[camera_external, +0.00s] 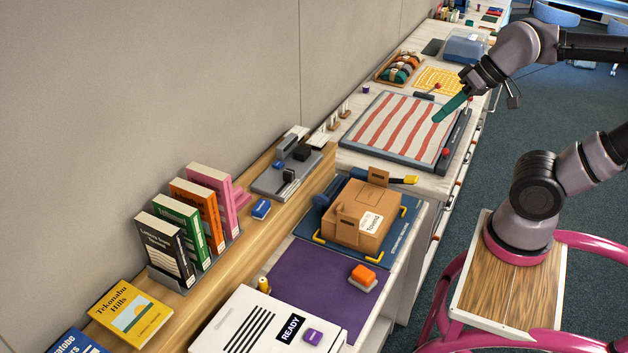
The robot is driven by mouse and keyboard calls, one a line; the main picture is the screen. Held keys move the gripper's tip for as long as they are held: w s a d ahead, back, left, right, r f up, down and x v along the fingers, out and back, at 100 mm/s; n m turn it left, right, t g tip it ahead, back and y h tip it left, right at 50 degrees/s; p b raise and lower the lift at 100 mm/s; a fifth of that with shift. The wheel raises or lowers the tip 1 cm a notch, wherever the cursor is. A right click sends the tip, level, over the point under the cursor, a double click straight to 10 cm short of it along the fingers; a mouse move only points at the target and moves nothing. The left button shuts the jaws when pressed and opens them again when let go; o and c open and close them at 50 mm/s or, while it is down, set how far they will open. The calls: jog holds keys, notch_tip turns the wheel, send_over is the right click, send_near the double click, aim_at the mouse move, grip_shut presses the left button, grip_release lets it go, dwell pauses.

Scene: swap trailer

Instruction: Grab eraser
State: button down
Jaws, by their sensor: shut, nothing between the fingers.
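An orange block with a pale lower layer (363,278), which looks like the eraser, lies on the purple mat (312,284) near the counter's front edge. My gripper (437,119) has teal fingers and is shut and empty. It points down and left over the red-and-white striped cloth (405,128), well beyond the orange block and up to its right. I cannot tell whether the fingertips touch the cloth.
A cardboard box (362,214) stands on a blue mat between the orange block and the striped cloth. A white READY box (262,322) is in front of the purple mat. Upright books (196,213) stand on the wooden shelf at left.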

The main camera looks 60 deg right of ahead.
aim_at(264, 206)
grip_release()
jog(key=w+a+f+n+t, duration=0.15)
jog(key=w+f, duration=0.25)
jog(key=w, duration=0.4)
jog(key=w+a+f+t, duration=0.15)
jog(key=w+f, duration=0.25)
jog(key=w, duration=0.5)
jog(key=w+a+f+n, duration=0.1)
jog(key=w+a+f, duration=0.2)
jog(key=w, duration=0.5)
jog(key=w+a+f+n+t, duration=0.1)
jog(key=w+a+f, duration=0.1)
jog(key=w+f, duration=0.2)
jog(key=w+a+f+n+t, duration=0.1)
jog(key=w+a+f, duration=0.2)
jog(key=f, duration=0.7)
jog(key=w+a+f+n+t, duration=0.1)
jog(key=w+a+f, duration=0.1)
jog(key=w+f, duration=0.3)
jog(key=shift+w+a+f+h, duration=0.1)
jog(key=shift+f+h, duration=0.05)
jog(key=shift+f, duration=0.5)
jog(key=shift+w+a+f+h, duration=0.1)
jog(key=shift+f+h, duration=0.05)
jog(key=shift+f, duration=0.5)
jog(key=shift+d+x, duration=0.15)
jog(key=shift+x, duration=1.15)
jog(key=shift+d+x, duration=0.1)
jog(key=shift+x, duration=1.25)
